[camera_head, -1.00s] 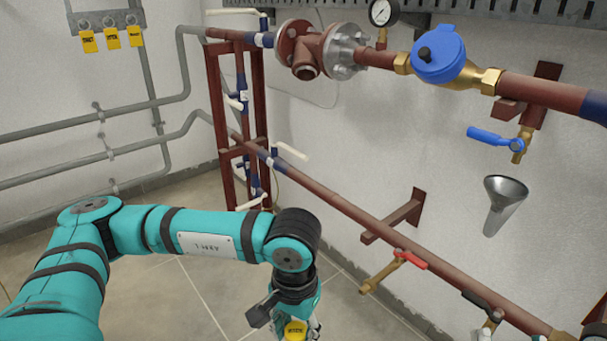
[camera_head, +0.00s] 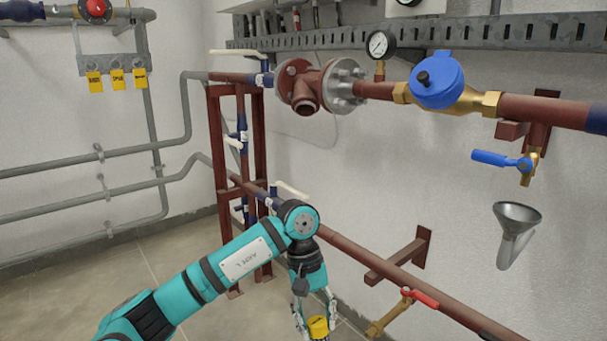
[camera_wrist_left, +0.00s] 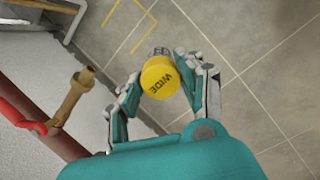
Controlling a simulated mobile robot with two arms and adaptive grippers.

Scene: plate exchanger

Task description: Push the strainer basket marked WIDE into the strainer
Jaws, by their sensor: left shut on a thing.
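The strainer basket marked WIDE, with a yellow cap, (camera_wrist_left: 160,78) is held in my left gripper (camera_wrist_left: 157,92); the word WIDE reads on its cap in the left wrist view. In the head view the basket (camera_head: 318,327) shows at the bottom edge, between the fingers of my left gripper (camera_head: 315,318), which points down. A little grey mesh shows beyond the cap. The strainer (camera_head: 306,92) is the red-brown flanged body on the upper pipe, with an open round branch facing forward and down. The basket is well below the strainer and apart from it. My right gripper is out of view.
A lower red-brown pipe (camera_head: 440,300) with a red-handled tap (camera_head: 420,298) runs to the right of my left gripper. A gauge (camera_head: 379,44), a blue-capped meter (camera_head: 437,80) and a funnel (camera_head: 515,222) are on the right. Several yellow tags (camera_head: 117,80) hang at upper left.

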